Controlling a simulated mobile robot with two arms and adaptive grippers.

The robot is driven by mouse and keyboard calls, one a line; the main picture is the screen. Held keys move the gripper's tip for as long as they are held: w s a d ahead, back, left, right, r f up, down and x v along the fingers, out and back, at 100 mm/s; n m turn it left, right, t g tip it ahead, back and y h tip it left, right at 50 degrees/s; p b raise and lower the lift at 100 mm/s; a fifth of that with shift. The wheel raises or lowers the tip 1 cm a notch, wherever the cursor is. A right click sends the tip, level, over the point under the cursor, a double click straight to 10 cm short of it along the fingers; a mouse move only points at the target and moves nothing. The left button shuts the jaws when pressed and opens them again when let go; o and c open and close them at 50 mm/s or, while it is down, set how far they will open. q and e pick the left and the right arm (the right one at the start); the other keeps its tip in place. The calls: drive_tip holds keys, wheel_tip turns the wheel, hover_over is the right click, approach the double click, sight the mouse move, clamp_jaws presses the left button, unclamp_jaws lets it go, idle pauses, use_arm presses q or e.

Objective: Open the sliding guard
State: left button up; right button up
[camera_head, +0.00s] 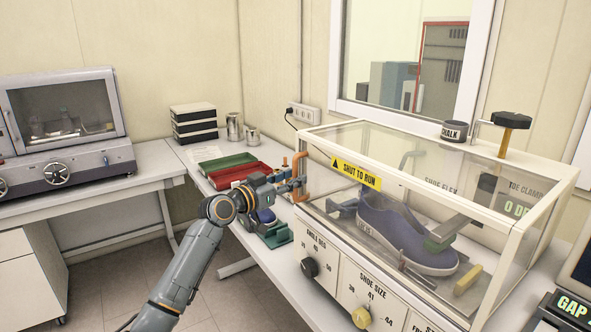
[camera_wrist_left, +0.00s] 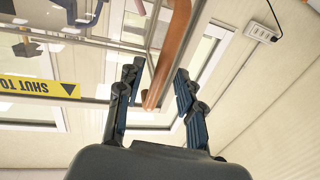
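The clear sliding guard (camera_head: 420,198) covers the front of the shoe tester and looks shut. Its yellow label (camera_head: 356,171) reads SHUT TO RUN and also shows in the left wrist view (camera_wrist_left: 38,88). The orange handle (camera_head: 298,173) stands at the guard's left end. My left gripper (camera_head: 290,187) is at the handle. In the left wrist view, the handle (camera_wrist_left: 172,55) shows between the spread fingers (camera_wrist_left: 156,80), with no clear contact on either side. A blue shoe (camera_head: 395,228) is behind the guard. My right gripper is out of view.
Dials (camera_head: 362,316) line the tester's front.

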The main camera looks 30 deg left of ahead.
use_arm(q)
drive_tip(key=shift+w+d, duration=0.2)
drive_tip(key=shift+w, duration=0.65)
drive_tip(key=shift+c, duration=0.4)
clamp_jaws()
drive_tip(key=shift+f, duration=0.1)
